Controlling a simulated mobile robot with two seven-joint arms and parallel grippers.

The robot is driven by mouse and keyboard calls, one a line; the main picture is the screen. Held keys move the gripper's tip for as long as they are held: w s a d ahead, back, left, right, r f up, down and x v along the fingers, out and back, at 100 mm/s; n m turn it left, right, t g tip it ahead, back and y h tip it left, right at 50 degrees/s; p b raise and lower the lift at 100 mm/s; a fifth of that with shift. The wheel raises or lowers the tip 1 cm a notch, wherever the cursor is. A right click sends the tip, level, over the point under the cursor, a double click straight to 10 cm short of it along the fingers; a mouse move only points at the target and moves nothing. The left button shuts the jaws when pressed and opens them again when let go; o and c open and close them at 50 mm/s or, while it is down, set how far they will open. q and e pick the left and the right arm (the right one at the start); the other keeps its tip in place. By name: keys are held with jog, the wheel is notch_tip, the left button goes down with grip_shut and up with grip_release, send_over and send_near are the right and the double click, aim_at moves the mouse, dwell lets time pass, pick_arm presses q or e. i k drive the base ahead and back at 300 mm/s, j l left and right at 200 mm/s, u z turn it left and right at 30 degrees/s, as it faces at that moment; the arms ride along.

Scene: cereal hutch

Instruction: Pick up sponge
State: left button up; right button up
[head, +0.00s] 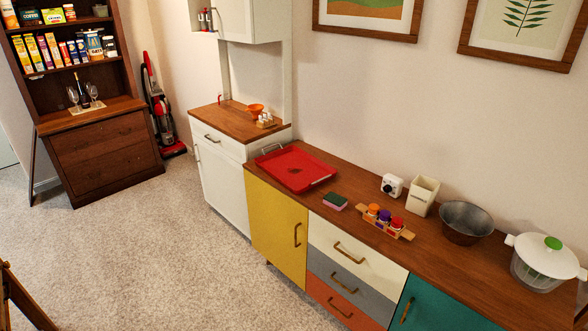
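The sponge (334,202), with a dark green top and a pink lower layer, lies flat on the wooden top of the long sideboard (284,199), near its front edge. It sits between the red tray and the small wooden rack of jars. Neither of my grippers is in the head view.
A red tray (297,169) is left of the sponge; a jar rack (371,229), white timer-like item (391,186), cream container (423,196), metal bowl (467,222) and salad spinner (543,262) are to the right. Carpet (150,255) before the cabinets is clear.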

aim_at(333, 200)
jog(key=i+u, duration=0.15)
jog(key=i, duration=2.25)
